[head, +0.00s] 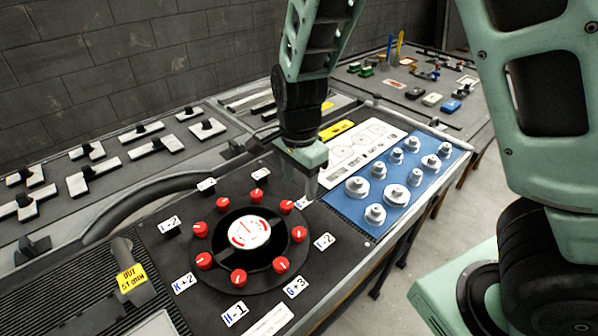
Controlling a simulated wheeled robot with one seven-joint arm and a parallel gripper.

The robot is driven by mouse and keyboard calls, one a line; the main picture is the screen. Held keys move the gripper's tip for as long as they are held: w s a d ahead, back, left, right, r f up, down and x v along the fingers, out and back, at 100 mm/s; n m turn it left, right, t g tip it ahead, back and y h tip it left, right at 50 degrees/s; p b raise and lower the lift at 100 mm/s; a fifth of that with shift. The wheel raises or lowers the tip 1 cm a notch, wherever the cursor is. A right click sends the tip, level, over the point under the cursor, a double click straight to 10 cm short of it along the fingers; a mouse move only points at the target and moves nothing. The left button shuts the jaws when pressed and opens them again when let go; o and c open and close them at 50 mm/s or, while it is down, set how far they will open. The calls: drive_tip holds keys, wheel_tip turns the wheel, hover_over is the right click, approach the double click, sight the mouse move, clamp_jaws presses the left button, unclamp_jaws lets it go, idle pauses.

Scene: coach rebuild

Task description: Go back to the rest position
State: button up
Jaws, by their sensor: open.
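My gripper (309,186) hangs down from my pale green and black arm near the middle of the head view. Its fingers are small and seen edge-on, but they look open, and I see nothing held. The tips are at the upper right corner of a black panel (165,245), by a small white label there. I cannot tell whether they touch it. The panel carries a round dial (249,232) with a white and red face, ringed by several red knobs (281,265) and white labels.
Right of the gripper is a blue board (340,203) with several silver knobs, beside a white sheet (362,152). A grey handle with a yellow tag (131,278) stands at lower left. Black-and-white levers line the back left bench. A second table (350,78) holds small parts. Floor shows at right.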

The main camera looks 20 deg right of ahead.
drive_tip(key=shift+r, duration=0.85)
drive_tip(key=s+a+r+n, duration=0.3)
drive_tip(key=s+n, duration=0.7)
drive_tip(key=n, duration=0.1)
drive_tip(key=s+a+r+n, duration=0.3)
drive_tip(key=s+r+n, duration=0.1)
drive_tip(key=s+n, duration=0.6)
drive_tip(key=shift+s+r+n+y, duration=0.15)
drive_tip(key=shift+n+y, duration=0.15)
drive_tip(key=shift+n, duration=0.4)
drive_tip(key=shift+a, duration=0.1)
